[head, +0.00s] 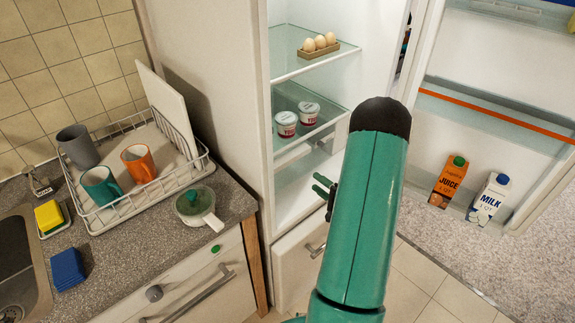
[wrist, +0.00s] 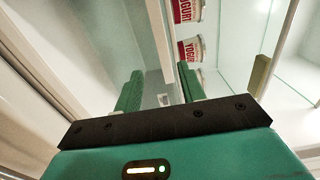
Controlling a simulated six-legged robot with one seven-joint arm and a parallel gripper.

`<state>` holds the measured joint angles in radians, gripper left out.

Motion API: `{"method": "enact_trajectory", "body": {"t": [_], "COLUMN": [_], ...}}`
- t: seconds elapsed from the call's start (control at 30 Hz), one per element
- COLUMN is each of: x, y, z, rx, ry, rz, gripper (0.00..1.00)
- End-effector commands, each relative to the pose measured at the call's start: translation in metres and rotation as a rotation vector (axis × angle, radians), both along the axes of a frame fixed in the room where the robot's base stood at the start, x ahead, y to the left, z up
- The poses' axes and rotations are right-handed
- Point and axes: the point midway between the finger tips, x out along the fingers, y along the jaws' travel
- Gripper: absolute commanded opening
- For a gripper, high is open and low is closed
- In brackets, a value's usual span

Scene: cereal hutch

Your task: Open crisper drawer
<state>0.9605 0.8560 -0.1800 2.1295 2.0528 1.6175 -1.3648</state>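The fridge (head: 264,110) stands open. Its low part, below the yogurt shelf, shows a pale white surface (head: 297,188) that seems to be the crisper drawer; my arm covers part of it. I cannot make out how far the drawer is out. My gripper (head: 323,186) is in front of this low part, partly hidden behind my arm. In the wrist view, the green fingers of my gripper (wrist: 160,85) are apart with nothing held between them. A small pale piece, perhaps a handle (wrist: 163,100), shows in the gap beyond them; contact is not visible.
Yogurt cups (head: 286,123) and an egg tray (head: 319,52) stand on the shelves above. The open fridge door (head: 500,140), holding juice (head: 449,182) and milk (head: 488,199), is at right. The counter (head: 150,240) with a dish rack (head: 100,215) is at left.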

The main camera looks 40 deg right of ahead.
Motion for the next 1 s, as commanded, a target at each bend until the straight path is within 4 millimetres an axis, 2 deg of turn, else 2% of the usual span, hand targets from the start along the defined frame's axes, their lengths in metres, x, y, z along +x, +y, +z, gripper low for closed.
{"method": "enact_trajectory", "body": {"t": [0.6, 0.8, 1.0], "x": [0.112, 0.129, 0.13], "y": [0.004, 0.005, 0.005], "z": [0.0, 0.0, 0.0], "rx": [0.001, 0.002, 0.002], "ry": [0.0, 0.001, 0.001], "rz": [0.003, 0.003, 0.002], "gripper": [0.4, 0.4, 0.4]}}
